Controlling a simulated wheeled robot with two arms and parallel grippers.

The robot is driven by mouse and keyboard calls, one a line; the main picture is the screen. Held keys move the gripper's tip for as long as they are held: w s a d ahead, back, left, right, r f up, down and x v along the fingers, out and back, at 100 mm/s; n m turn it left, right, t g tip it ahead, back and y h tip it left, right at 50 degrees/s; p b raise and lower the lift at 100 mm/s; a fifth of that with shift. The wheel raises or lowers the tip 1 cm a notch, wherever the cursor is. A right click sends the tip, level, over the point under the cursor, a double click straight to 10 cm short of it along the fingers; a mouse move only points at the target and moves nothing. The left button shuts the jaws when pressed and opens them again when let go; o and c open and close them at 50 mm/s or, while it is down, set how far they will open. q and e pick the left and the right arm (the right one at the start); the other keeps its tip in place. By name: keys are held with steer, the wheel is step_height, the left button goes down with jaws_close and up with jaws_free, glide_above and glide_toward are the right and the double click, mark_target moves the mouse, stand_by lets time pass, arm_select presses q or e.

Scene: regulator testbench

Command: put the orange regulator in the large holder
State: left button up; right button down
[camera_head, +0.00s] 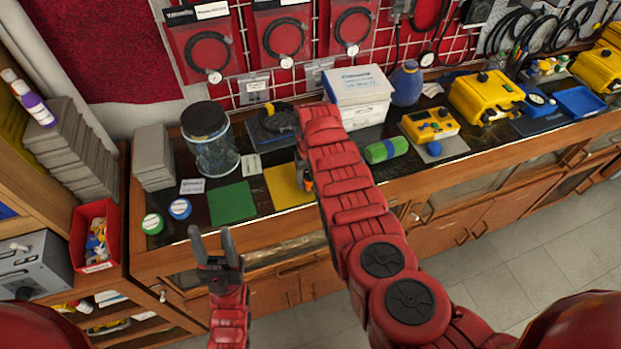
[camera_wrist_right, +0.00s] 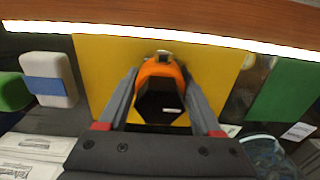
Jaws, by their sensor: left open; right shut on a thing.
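The orange regulator (camera_wrist_right: 160,72) has an orange body with a dark hexagonal part. In the right wrist view it sits between the fingers of my right gripper (camera_wrist_right: 160,85), which is shut on it, over the yellow mat (camera_wrist_right: 105,50). In the head view my right arm hides most of it; a bit of orange (camera_head: 308,185) shows beside the arm. A dark, blocky stand (camera_head: 262,133) with a black round piece stands behind the mat; I cannot tell if it is the large holder. My left gripper (camera_head: 212,238) is open and empty, in front of the bench edge.
A glass jar with black lid (camera_head: 210,150), a green mat (camera_head: 231,203) and two small round containers (camera_head: 180,208) are left of the yellow mat. White boxes (camera_head: 360,98), a green roll (camera_head: 386,150) and yellow devices (camera_head: 430,124) stand right of it.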

steer(key=shift+f, duration=0.15)
steer(key=shift+c, duration=0.3)
jaws_free()
steer(key=shift+r, duration=0.9)
step_height(320, 180, up, 6)
steer(key=b, duration=0.3)
steer(key=shift+f, duration=0.15)
step_height(320, 180, up, 4)
steer(key=shift+a+f, duration=0.15)
steer(key=shift+f, duration=0.05)
steer(key=shift+r, duration=0.6)
